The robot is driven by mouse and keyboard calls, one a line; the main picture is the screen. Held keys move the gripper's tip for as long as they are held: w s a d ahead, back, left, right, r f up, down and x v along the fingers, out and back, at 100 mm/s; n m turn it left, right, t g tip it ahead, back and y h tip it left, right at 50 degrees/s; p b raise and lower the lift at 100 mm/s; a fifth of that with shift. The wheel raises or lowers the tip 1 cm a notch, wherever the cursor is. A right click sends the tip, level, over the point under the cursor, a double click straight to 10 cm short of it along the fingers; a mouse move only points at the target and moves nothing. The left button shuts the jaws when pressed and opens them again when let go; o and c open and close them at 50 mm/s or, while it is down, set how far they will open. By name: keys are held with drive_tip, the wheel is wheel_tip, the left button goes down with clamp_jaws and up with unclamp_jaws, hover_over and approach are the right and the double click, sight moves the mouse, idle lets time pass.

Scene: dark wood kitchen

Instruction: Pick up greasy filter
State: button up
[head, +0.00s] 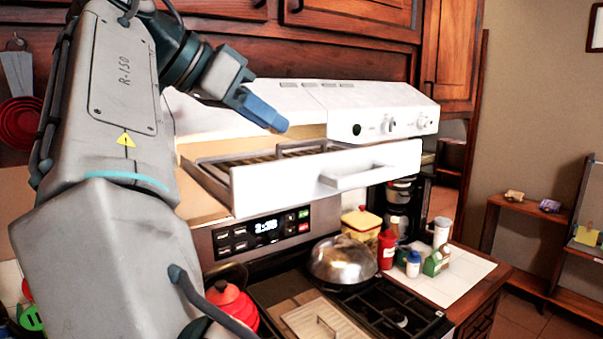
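The white range hood (381,112) has its drawer (290,185) pulled out, with a handle on the front. In the drawer lies a slatted brownish filter (262,158), partly hidden by the drawer front; it looks like the greasy one. My gripper (268,116), with blue fingers, is above the drawer in the picture, in front of the hood. Its fingers show side-on, so I cannot tell whether they are apart. Nothing shows held in them. A second pale slatted panel (308,322) with a small handle lies below by the stove.
A lidded pan (343,260) stands on the stove (405,318). A red pot (231,305) is at the lower left. Bottles and a red jar (387,249) stand on the right counter. Wooden cabinets (350,18) hang above the hood. The floor at right is clear.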

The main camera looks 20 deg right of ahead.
sight(302, 144)
drive_tip(key=shift+x, duration=1.45)
drive_tip(key=shift+s+x, duration=0.2)
drive_tip(key=shift+x, duration=2.35)
clamp_jaws()
